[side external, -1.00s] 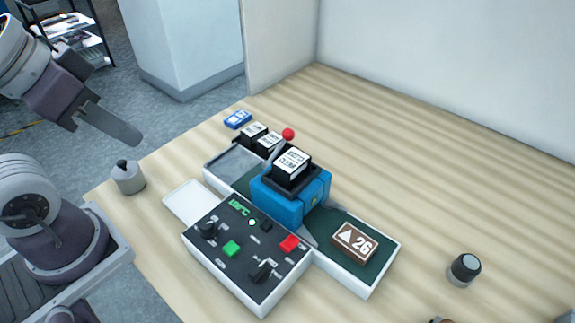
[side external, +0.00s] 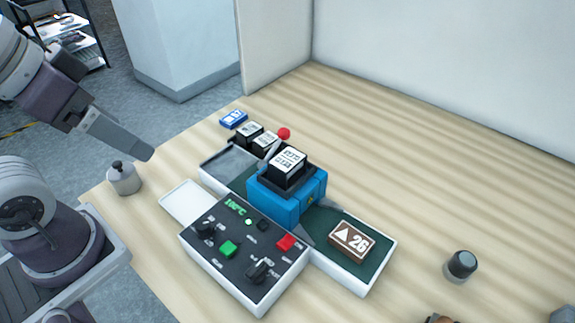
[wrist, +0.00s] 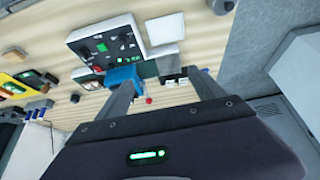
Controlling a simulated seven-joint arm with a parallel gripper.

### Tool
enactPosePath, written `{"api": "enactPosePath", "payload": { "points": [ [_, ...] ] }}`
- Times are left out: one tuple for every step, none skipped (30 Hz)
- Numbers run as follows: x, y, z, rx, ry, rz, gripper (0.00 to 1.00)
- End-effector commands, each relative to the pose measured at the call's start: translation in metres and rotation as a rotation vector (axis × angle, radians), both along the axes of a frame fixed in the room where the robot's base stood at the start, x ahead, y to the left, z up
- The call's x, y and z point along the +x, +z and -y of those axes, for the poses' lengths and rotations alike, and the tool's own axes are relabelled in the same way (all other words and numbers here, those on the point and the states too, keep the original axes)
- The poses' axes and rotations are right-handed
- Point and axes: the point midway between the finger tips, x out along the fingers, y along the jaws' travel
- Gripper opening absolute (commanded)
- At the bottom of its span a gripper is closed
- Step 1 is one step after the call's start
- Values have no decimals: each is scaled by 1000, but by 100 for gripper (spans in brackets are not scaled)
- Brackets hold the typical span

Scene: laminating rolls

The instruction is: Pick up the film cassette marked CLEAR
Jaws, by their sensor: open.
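Three dark cassettes with white labels show in the side external view. One cassette (side external: 287,166) sits in the top of the blue laminator body (side external: 285,205). Two more, a left one (side external: 248,133) and a right one (side external: 266,143), stand side by side behind it. The label print is too small to read, so I cannot tell which is marked CLEAR. My gripper (side external: 148,152) is in the air left of the machine, apart from all cassettes. In the wrist view my gripper (wrist: 162,88) has its two fingers apart with nothing held between them.
A control box (side external: 245,250) with knobs and buttons fronts the machine. A red ball (side external: 284,133) stands by the rear cassettes. A grey weight (side external: 123,178) is below my gripper. The table's right side is mostly clear.

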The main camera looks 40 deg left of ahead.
Motion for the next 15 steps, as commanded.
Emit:
{"api": "enactPosePath", "payload": {
  "points": [
    [0,0,0,0,0,0,78],
    [0,0,0,0,0,0,78],
    [0,0,0,0,0,0,78],
    [1,0,0,2,0,2,78],
    [4,1,-3,12,3,9,78],
    [17,5,-10,42,11,38,78],
    [33,10,-19,80,16,75,78],
    [55,17,-30,130,18,127,78],
    [92,31,-46,210,2,216,78],
    [124,43,-54,270,-28,297,78],
    [157,55,-59,324,-77,383,78],
    [200,68,-56,376,-174,493,78],
    [228,74,-46,394,-266,568,78],
    [253,76,-32,394,-372,633,78],
    [277,70,-9,366,-530,699,78]
  ]
}}
